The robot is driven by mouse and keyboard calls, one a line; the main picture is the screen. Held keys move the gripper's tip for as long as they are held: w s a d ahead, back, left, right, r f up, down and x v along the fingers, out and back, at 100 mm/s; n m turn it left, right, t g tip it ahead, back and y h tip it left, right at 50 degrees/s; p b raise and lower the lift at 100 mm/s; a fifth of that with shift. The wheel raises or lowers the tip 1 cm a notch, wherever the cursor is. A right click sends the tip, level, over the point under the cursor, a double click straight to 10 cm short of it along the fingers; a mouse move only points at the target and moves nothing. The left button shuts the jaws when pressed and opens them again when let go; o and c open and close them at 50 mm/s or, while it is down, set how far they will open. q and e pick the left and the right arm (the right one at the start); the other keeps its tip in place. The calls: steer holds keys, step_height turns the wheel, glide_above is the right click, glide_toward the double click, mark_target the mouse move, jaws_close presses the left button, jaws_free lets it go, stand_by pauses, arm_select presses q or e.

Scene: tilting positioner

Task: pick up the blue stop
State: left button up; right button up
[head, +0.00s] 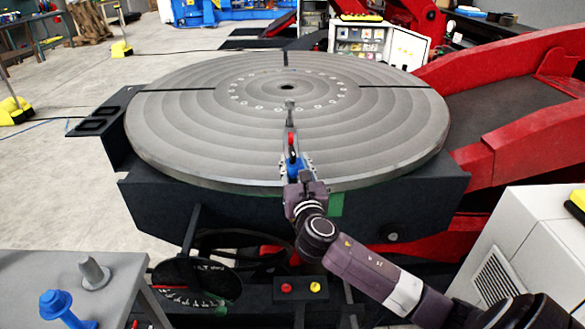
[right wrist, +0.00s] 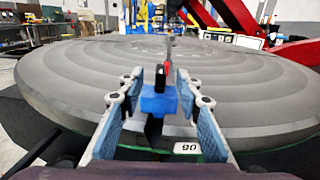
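A blue block (right wrist: 158,101) with black parts and a red top stands at the near rim of the round turntable (head: 220,130). It also shows in the head view (head: 293,160), partly hidden by my gripper. My right gripper (right wrist: 161,85) is at this block, one finger on each side; its fingers look spread, and I cannot tell whether they touch it. A separate blue flanged piece (head: 60,307) stands on the grey table at the lower left. I cannot tell from its look which one is called the stop. My left gripper is not in view.
A grey peg-like piece (head: 94,272) stands on the grey side table (head: 40,264). A red and a yellow button are on a box below the turntable. Red machine arms (head: 510,75) and a white cabinet (head: 535,250) are at right. Most of the turntable top is clear.

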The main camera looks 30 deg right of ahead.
mark_target(292, 150)
steer(key=x, duration=0.6)
jaws_close()
stand_by(0.5)
steer(key=shift+r, duration=0.15)
